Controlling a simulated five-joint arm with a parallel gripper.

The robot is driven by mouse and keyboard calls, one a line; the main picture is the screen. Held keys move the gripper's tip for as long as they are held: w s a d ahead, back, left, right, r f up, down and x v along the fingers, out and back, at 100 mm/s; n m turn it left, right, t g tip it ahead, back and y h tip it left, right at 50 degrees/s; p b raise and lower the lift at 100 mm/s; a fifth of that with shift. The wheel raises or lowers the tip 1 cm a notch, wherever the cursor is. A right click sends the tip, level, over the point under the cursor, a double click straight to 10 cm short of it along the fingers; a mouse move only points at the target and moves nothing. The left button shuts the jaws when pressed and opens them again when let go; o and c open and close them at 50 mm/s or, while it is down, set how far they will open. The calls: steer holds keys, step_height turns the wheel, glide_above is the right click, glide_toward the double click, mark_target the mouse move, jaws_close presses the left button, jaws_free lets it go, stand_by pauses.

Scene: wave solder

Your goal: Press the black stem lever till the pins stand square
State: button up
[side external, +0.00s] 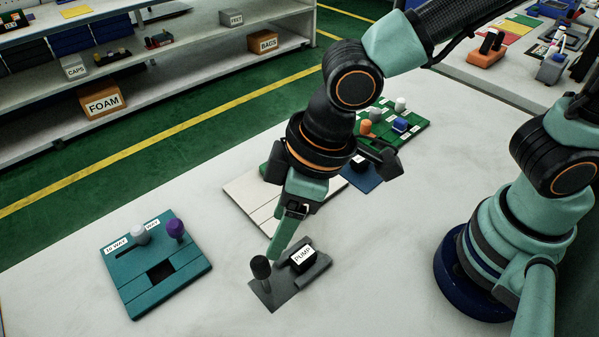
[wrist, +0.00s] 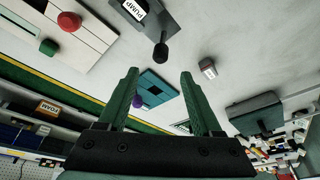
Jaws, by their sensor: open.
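The black stem lever (side external: 261,268) stands on a dark grey plate (side external: 286,289), beside a black block labelled PUMP (side external: 302,257). It also shows in the wrist view (wrist: 161,49), just beyond the fingertips, with the PUMP label (wrist: 134,9) to its upper left. My gripper (side external: 278,250) is low above the plate, close to the lever's knob. In the wrist view my gripper (wrist: 159,74) has its two green fingers spread wide with nothing between them. I cannot tell whether a fingertip touches the lever. No pins can be made out.
A teal board (side external: 155,268) with a white knob (side external: 140,234) and a purple knob (side external: 175,228) lies to the left. A pale board (side external: 250,200) lies behind my gripper. A green board (side external: 410,128) with several coloured knobs lies farther back. The table front is clear.

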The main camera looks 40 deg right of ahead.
mark_target(263, 274)
steer(key=shift+r, duration=0.1)
steer(key=c, duration=0.7)
steer(key=shift+s+n, duration=0.1)
steer(key=shift+n, duration=0.4)
jaws_close()
steer(key=s+r+n+g+h, duration=0.1)
steer(key=s+n, duration=0.2)
steer(key=n, duration=1.2)
steer(key=s+r+n+g+h, duration=0.1)
steer(key=s+n, duration=0.1)
steer(key=n, duration=1.2)
steer(key=w+a+f, duration=0.2)
steer(key=w+f, duration=0.2)
steer(key=f, duration=0.6)
steer(key=shift+w+f, duration=0.25)
steer(key=shift+f, duration=0.05)
